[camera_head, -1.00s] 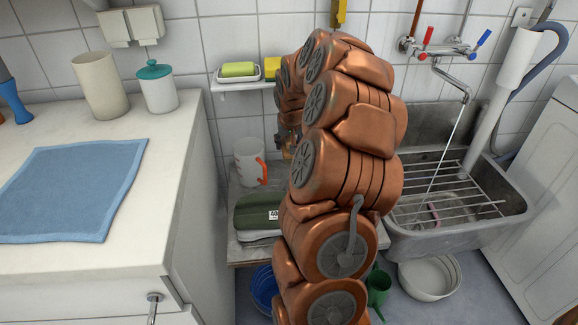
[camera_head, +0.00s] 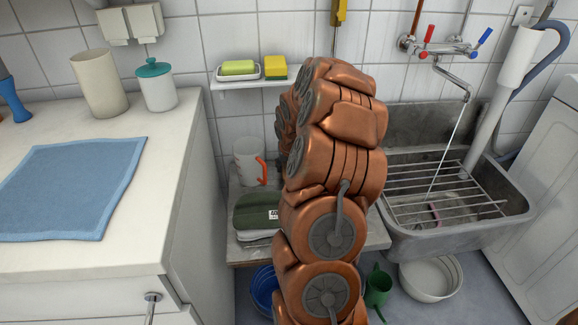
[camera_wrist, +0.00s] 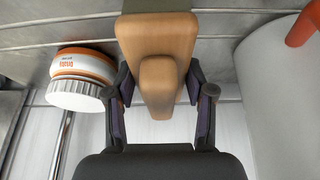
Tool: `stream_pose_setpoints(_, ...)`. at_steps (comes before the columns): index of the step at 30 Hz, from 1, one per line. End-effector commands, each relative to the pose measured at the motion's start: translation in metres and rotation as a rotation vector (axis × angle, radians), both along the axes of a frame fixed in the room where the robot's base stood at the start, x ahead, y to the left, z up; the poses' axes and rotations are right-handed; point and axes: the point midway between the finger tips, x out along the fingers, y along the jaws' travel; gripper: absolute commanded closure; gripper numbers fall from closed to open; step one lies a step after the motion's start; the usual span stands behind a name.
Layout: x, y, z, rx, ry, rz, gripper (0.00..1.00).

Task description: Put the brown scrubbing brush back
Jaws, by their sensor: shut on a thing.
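The brown scrubbing brush (camera_wrist: 157,50) shows in the wrist view as a tan wooden block with a rounded grip. My gripper (camera_wrist: 160,103) is shut on it, with one dark finger at each side of the grip. In the head view my copper-coloured arm hides both the gripper and the brush. I cannot tell there what lies directly beneath the brush.
A white jar with an orange band (camera_wrist: 82,78) is left of the brush in the wrist view. The shelf (camera_head: 246,84) holds a soap dish and yellow sponge (camera_head: 275,67). The sink (camera_head: 455,220) is right.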

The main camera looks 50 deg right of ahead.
Motion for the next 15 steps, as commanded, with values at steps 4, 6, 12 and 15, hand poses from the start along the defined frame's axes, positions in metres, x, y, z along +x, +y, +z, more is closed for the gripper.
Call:
stream_pose_setpoints(4,0.0006,-0.0004,0.0005,-0.001,-0.001,0.000,0.74)
stream_pose_setpoints(6,0.0006,-0.0003,0.0007,-0.001,-0.001,0.000,0.74)
stream_pose_setpoints(12,0.0008,-0.0004,-0.0023,-0.002,-0.001,0.001,0.43)
stream_pose_setpoints(15,0.0007,-0.0004,-0.0019,-0.002,-0.001,0.001,0.33)
